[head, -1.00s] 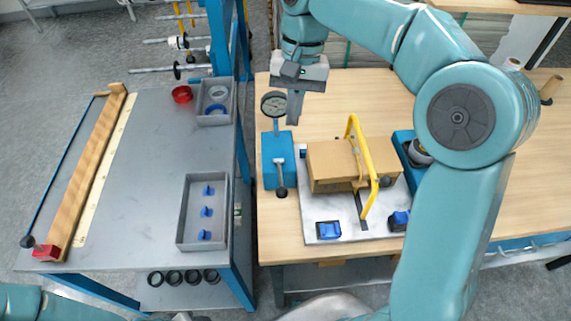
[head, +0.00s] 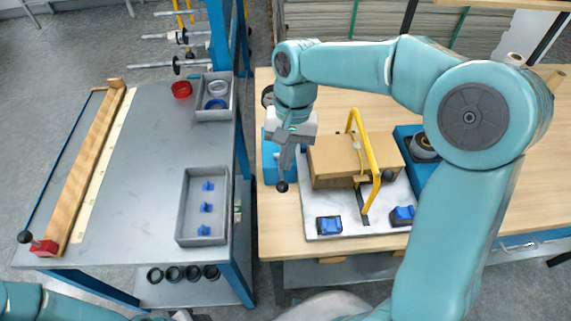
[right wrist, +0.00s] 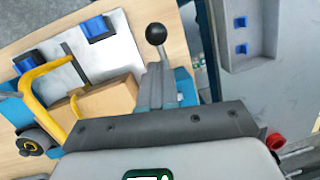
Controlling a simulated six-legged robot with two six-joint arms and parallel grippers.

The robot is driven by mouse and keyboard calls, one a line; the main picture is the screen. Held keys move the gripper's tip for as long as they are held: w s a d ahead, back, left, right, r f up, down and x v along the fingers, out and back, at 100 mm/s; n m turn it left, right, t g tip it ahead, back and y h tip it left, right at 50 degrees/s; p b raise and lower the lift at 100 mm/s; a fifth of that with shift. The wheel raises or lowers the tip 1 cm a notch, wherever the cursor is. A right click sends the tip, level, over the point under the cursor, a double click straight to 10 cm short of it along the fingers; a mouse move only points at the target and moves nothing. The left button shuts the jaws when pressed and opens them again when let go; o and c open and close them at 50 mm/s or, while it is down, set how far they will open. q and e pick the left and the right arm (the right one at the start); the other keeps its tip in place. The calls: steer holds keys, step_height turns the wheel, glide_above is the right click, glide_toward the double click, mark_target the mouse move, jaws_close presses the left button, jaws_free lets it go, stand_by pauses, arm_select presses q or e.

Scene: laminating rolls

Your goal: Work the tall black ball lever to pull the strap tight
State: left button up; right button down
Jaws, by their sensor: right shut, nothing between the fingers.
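A blue device (head: 270,172) stands at the table's left edge, with a round gauge (head: 267,95) behind it. Its lever ends in a black ball (head: 282,187), which also shows in the right wrist view (right wrist: 156,33). My right gripper (head: 286,168) is shut and empty, over the blue device. Its fingers point at the lever, with the ball just beyond the tips; whether they touch cannot be told. They hide part of the lever. A cardboard box (head: 332,160) stands on a metal plate under a yellow arched bar (head: 367,158). My left gripper is not in view.
Two blue blocks (head: 329,225) (head: 402,215) sit on the metal plate's front part. Another black ball (head: 388,175) is beside the yellow bar. A grey table (head: 140,165) on the left carries trays (head: 181,236) and a wooden strip. A gap separates both tables.

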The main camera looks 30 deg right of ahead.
steer(key=shift+s+a+f, duration=0.45)
steer(key=shift+s, duration=0.25)
steer(key=shift+w, duration=0.1)
steer(key=s+a+f+t+h+b, duration=0.1)
steer(key=s+f+t+h+b, duration=0.1)
steer(key=f+b, duration=0.5)
steer(key=s+t+b, duration=0.1)
steer(key=t+b, duration=0.1)
steer(key=b, duration=0.4)
steer(key=shift+s+a, duration=0.4)
steer(key=shift+s+f, duration=0.1)
steer(key=shift+f, duration=0.15)
